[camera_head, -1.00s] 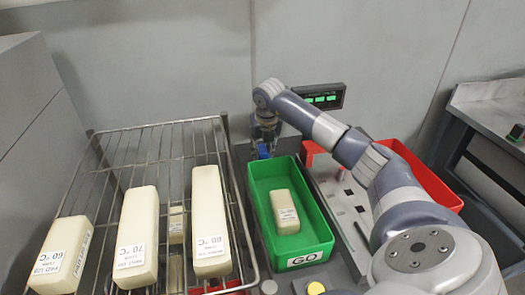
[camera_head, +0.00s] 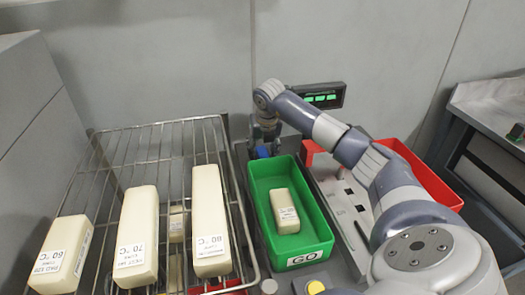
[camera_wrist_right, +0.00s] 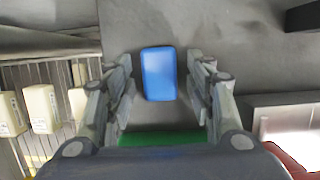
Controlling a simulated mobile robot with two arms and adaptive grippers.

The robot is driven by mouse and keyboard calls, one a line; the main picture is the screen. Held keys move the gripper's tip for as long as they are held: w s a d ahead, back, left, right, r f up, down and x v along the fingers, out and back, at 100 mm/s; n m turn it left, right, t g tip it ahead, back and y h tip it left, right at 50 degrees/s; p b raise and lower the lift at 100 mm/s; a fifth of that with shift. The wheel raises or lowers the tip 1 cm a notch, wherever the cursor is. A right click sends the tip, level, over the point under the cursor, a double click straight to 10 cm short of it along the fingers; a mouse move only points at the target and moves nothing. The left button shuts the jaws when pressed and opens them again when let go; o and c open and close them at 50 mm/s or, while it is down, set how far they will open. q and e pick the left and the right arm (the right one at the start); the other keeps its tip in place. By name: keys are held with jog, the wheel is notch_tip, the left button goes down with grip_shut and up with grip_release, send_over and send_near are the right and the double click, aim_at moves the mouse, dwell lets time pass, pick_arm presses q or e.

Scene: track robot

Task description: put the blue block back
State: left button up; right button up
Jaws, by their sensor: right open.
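The blue block (camera_wrist_right: 159,73) is on the grey surface just behind the green bin (camera_head: 318,229). In the head view only a small part of the blue block (camera_head: 262,152) shows below my right gripper (camera_head: 266,141). In the right wrist view my right gripper is open, with one finger on each side of the block. A gap shows beside the block on each side. My left gripper is not in view.
A cream block (camera_head: 284,211) lies in the green bin marked GO. A wire rack (camera_head: 150,150) at left holds several labelled cream blocks. A red bin (camera_head: 432,178) is behind my right arm. A display with green lights (camera_head: 320,97) is at the wall.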

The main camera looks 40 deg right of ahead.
jog(key=v, duration=1.1)
jog(key=shift+r+b, duration=0.3)
jog(key=shift+b, duration=0.1)
jog(key=shift+s, duration=0.15)
